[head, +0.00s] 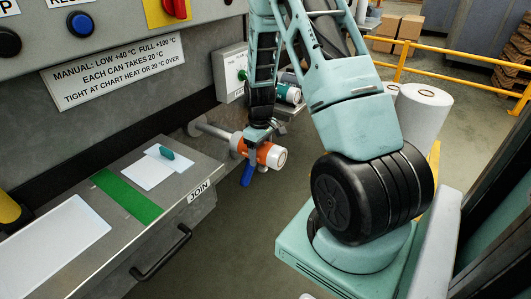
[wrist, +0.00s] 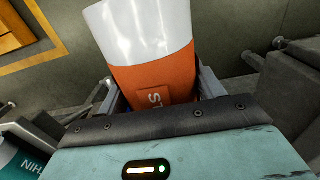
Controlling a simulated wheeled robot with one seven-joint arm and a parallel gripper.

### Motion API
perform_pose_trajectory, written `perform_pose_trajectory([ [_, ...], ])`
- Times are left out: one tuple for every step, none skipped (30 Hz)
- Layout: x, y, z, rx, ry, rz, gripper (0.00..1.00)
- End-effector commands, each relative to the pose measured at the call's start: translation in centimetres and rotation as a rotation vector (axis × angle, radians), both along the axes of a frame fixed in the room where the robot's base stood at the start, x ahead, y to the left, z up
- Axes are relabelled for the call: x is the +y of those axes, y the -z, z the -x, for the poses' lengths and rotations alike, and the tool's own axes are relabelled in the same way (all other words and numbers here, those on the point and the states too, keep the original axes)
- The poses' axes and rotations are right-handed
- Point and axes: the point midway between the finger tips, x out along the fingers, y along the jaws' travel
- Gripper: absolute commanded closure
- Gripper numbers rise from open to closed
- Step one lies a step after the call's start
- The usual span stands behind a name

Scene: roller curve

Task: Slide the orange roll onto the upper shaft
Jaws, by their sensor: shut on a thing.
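The orange roll, a white cylinder with an orange band, is held by my gripper (head: 259,142) in the head view. Its white end (head: 279,157) faces right and toward the camera. In the wrist view, the orange band (wrist: 155,77) with partly visible lettering sits between the two fingers (wrist: 158,90), and the white part points up. A grey horizontal shaft (head: 213,131) sticks out from the machine just left of the roll. A blue lever (head: 247,173) hangs below the roll.
A teal-banded roll (head: 288,94) lies behind my arm by a wall box (head: 231,73); a teal item (wrist: 18,162) also shows low left in the wrist view. The metal bench (head: 100,238) with a green strip (head: 127,196) stands front left. Large white rolls (head: 423,110) stand right.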

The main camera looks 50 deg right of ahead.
Motion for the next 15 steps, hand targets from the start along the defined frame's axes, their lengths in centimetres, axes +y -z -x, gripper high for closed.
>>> perform_pose_trajectory([
  [0.0,-0.1,-0.4,-0.001,-0.002,0.001,0.71],
  [0.0,-0.1,-0.6,-0.002,-0.002,0.001,0.71],
  [0.1,-0.1,-0.9,-0.002,-0.002,0.001,0.71],
  [0.1,-0.1,-1.0,-0.002,-0.002,0.001,0.71],
  [0.1,-0.1,-1.2,-0.001,-0.002,0.001,0.71],
  [0.1,-0.1,-1.5,-0.001,-0.002,0.001,0.71],
  [0.1,-0.1,-1.7,-0.001,-0.002,0.001,0.71],
  [0.1,-0.1,-1.9,-0.001,-0.001,0.001,0.71],
  [0.2,-0.1,-2.1,-0.001,-0.001,0.001,0.71],
  [0.2,-0.1,-2.3,-0.001,-0.001,0.001,0.71],
  [0.2,-0.1,-2.5,-0.001,-0.001,0.001,0.71],
  [0.2,-0.1,-2.8,-0.002,-0.002,0.001,0.71],
  [0.2,-0.1,-3.0,-0.002,-0.002,0.001,0.71],
  [0.2,-0.1,-3.2,-0.002,-0.002,0.001,0.71],
  [0.3,-0.1,-3.4,-0.001,-0.002,0.001,0.71],
])
